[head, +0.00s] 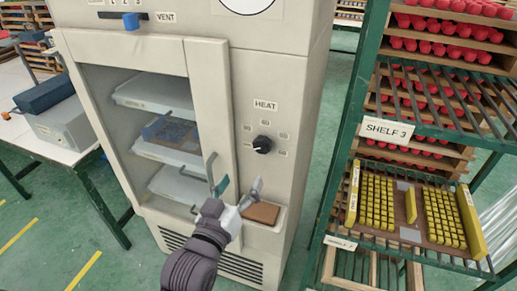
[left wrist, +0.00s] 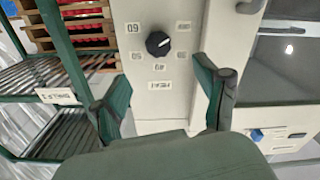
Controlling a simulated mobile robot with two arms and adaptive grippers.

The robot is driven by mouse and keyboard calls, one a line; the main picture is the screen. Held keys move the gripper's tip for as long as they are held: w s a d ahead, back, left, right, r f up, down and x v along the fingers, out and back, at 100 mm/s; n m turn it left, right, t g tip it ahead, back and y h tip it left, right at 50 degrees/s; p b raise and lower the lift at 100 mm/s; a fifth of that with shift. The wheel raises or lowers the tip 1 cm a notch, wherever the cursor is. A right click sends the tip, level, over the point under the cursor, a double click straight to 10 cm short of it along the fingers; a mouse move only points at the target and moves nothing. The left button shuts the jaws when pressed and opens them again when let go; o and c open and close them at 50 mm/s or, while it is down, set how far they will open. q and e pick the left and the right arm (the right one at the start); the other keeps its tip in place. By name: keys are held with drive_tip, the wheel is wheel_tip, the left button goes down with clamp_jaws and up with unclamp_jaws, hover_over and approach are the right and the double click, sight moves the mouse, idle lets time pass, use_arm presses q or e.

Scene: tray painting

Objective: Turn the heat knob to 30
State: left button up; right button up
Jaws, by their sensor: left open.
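The black round heat knob (head: 262,144) is on the right front panel of the cream cabinet, below the HEAT label (head: 265,105). Small number labels ring it. Its white mark points left toward the lower-left label, too small to read surely. In the left wrist view, the knob (left wrist: 158,43) shows upside down, beyond and between the fingers, with nothing touching it. My left gripper (head: 238,184) is open and empty, below and left of the knob in the head view. The same gripper (left wrist: 164,76) has its fingers wide apart. My right gripper is out of view.
The cabinet (head: 285,60) has a windowed door with a vertical handle (head: 210,172) close to my left gripper. A brown block (head: 262,212) rests in a ledge below the knob. A blue vent slider (head: 131,22) is above. A green rack (head: 345,130) stands at right.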

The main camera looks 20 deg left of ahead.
sight(261, 148)
use_arm(q)
drive_tip(key=w, duration=0.3)
drive_tip(key=w+p, duration=0.1)
drive_tip(key=w, duration=0.3)
drive_tip(key=w+p, duration=0.1)
drive_tip(key=w, duration=0.3)
drive_tip(key=shift+w+d, duration=0.1)
drive_tip(key=shift+d, duration=0.25)
drive_tip(key=shift+w+p, duration=0.3)
drive_tip(key=shift+w, duration=0.15)
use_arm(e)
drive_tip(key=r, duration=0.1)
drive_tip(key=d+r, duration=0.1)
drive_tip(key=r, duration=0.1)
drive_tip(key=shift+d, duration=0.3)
use_arm(q)
drive_tip(key=c, duration=1.2)
drive_tip(key=shift+o, duration=0.2)
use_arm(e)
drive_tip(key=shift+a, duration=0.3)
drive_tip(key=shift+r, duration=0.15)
